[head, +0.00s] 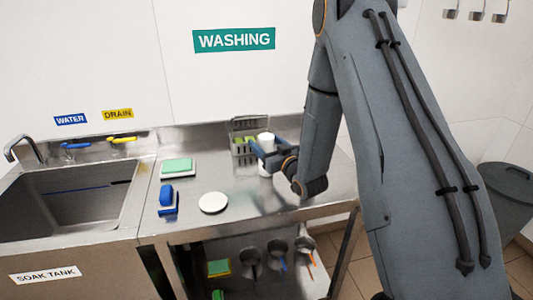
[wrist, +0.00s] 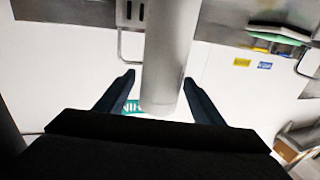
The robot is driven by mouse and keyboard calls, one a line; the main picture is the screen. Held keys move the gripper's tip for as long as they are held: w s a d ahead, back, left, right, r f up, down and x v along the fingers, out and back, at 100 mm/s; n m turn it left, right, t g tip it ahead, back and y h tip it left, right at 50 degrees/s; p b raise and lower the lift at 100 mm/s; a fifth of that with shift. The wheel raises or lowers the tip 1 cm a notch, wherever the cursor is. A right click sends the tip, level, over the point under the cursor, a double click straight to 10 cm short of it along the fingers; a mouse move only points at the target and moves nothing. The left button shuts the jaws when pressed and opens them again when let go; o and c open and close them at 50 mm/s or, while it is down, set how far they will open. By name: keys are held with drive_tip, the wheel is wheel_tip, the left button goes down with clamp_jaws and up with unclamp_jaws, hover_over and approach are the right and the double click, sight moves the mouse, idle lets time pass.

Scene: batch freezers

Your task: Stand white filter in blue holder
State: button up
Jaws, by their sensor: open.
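The white filter (head: 265,170) is a white cylinder standing upright on the steel counter, in front of a grey wire rack. In the wrist view the filter (wrist: 170,55) rises between my two dark fingers, with a gap visible on either side near its end. My gripper (head: 267,152) is open around the filter, and its fingers partly cover it in the head view. A blue block-like item (head: 167,196) lies on the counter's left part; I cannot tell whether it is the blue holder.
The grey rack (head: 244,128) with green items stands close behind the filter. A white disc (head: 213,202) and a green-topped pad (head: 176,168) lie on the counter. A sink (head: 70,200) is at left. Tools hang below the counter front.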

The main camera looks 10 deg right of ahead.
drive_tip(key=shift+p+x, duration=0.35)
drive_tip(key=shift+x, duration=0.95)
drive_tip(key=c, duration=1.5)
drive_tip(key=shift+o, duration=0.2)
drive_tip(key=shift+r, duration=0.25)
